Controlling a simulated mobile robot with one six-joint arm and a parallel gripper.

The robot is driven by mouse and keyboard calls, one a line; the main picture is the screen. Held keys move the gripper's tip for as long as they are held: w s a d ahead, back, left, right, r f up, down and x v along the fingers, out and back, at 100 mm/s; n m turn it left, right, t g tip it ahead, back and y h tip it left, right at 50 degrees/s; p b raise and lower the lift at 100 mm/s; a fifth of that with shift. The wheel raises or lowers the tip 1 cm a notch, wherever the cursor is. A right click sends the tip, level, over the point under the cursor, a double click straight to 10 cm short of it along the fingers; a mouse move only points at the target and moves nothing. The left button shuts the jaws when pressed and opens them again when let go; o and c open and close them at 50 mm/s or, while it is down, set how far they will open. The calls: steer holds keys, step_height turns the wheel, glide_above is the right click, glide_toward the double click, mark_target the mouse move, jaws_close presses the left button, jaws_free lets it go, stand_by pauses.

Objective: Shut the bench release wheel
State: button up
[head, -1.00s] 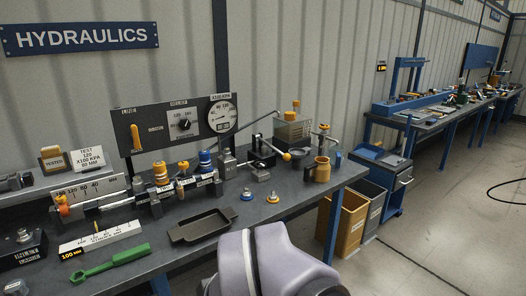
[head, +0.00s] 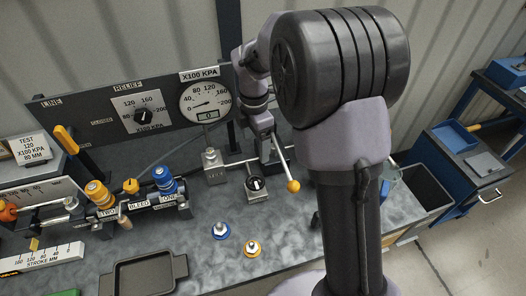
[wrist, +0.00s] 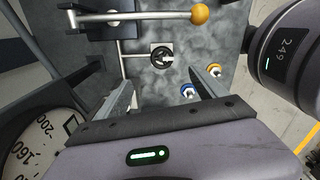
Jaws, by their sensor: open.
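A small black wheel on a grey block, which I take to be the bench release wheel (head: 256,184), stands on the bench below the gauge panel. In the wrist view the wheel (wrist: 161,56) shows from above, with spokes, ahead of and roughly between my fingers. I cannot read its label or tell how far it is turned. My gripper (wrist: 162,80) is open and empty, apart from the wheel. In the head view my gripper (head: 268,142) is partly hidden by my arm, above and behind the wheel.
A lever with a yellow ball (head: 293,186) stands just right of the wheel; it crosses above it in the wrist view (wrist: 199,14). The gauge (head: 206,102) is close to my gripper. Blue (head: 221,230) and yellow (head: 252,248) couplers stand in front, near a black tray (head: 146,274).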

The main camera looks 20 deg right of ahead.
steer(key=b, duration=0.2)
glide_above(256, 181)
step_height(256, 181, down, 6)
step_height(256, 181, down, 10)
steer(key=b, duration=0.3)
steer(key=shift+w+f, duration=0.1)
steer(key=c, duration=1.4)
